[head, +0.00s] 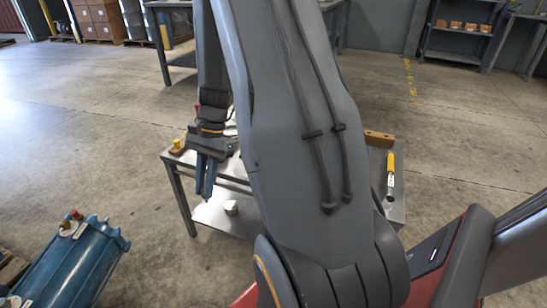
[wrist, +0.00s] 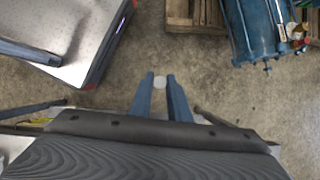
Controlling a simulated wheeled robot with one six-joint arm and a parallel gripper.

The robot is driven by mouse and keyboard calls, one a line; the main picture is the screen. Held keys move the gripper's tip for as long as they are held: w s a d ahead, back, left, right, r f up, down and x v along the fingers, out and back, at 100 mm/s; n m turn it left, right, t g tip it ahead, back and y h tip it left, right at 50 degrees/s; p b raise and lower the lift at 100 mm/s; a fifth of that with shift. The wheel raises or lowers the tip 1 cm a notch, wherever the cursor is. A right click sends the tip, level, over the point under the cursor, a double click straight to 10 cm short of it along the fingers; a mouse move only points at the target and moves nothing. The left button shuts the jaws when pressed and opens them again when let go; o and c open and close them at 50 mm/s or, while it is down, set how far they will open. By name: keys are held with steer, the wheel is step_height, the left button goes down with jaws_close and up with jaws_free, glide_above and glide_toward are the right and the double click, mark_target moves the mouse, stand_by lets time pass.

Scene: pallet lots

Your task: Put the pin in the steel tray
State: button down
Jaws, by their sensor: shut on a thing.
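My gripper (wrist: 160,88) shows in the wrist view with its two blue fingers close together. A small pale round piece, seemingly the end of the pin (wrist: 160,82), sits between the fingertips. In the head view my gripper (head: 205,190) hangs fingers down at the left front of the metal table (head: 185,198); the pin cannot be made out there. I cannot make out a steel tray in either view; my arm hides much of the tabletop.
A yellow-handled tool (head: 390,170) and a wooden block (head: 379,139) are at the table's right. A small white object (head: 231,207) is on its lower shelf. A blue cylinder unit (head: 75,262) stands at lower left, also in the wrist view (wrist: 254,30). Open floor lies beyond.

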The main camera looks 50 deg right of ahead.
steer(key=s+d+r+m+t+h+p, duration=0.2)
steer(key=d+r+m+t+p, duration=0.15)
steer(key=d+r+m, duration=0.45)
steer(key=s+d+r+m+t+h+p, duration=0.1)
steer(key=s+d+r+m+t+p, duration=0.2)
steer(key=d+m, duration=1)
steer(key=shift+n+h, duration=0.3)
steer(key=shift+n, duration=0.5)
steer(key=shift+w+d+f+b, duration=0.15)
steer(key=shift+d+f+b, duration=0.35)
steer(key=shift+f, duration=1.15)
steer(key=shift+w+d+f+b, duration=0.15)
steer(key=shift+d+f+b, duration=0.3)
steer(key=shift+f, duration=1.15)
steer(key=shift+w+d+f+b, duration=0.15)
steer(key=shift+d+f+b, duration=0.3)
steer(key=shift+f, duration=1.2)
steer(key=shift+f, duration=0.2)
steer(key=c, duration=1.7)
jaws_free()
steer(key=shift+r, duration=0.1)
steer(key=shift+o, duration=0.2)
